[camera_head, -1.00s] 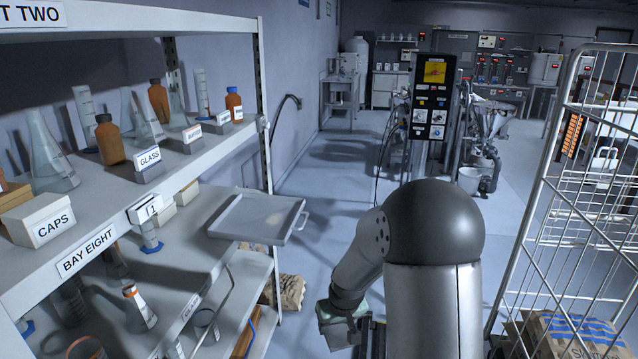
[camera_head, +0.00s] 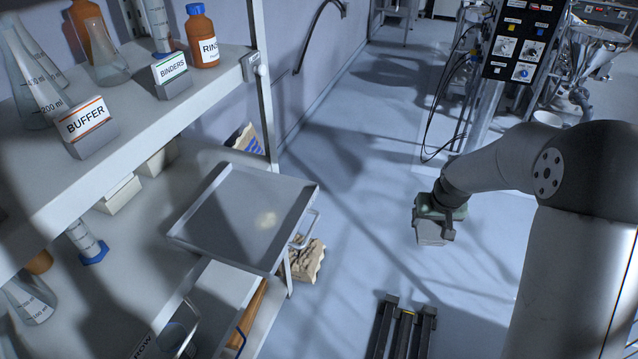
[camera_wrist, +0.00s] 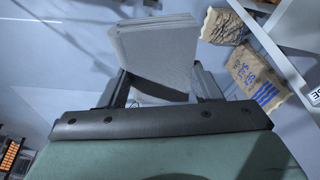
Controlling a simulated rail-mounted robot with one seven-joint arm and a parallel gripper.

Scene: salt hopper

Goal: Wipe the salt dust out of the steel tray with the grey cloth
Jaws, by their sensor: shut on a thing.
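The steel tray (camera_head: 215,222) sits on the end of the shelf at centre left in the head view, its handle towards the aisle. A pale patch of salt dust (camera_head: 266,219) lies on its floor, right of the middle. My gripper (camera_head: 434,228) is to the right of the tray, apart from it, over the open floor. It is shut on the folded grey cloth (camera_head: 430,236). In the wrist view the cloth (camera_wrist: 155,45) stands out between the two fingers as a flat folded pad. The tray does not clearly show in the wrist view.
Shelves on the left hold flasks, an orange-brown bottle (camera_head: 202,36) and a BUFFER label block (camera_head: 87,127). Paper sacks (camera_head: 308,260) stand on the floor behind the tray. A control panel (camera_head: 518,45) stands at the back right. The floor between tray and gripper is clear.

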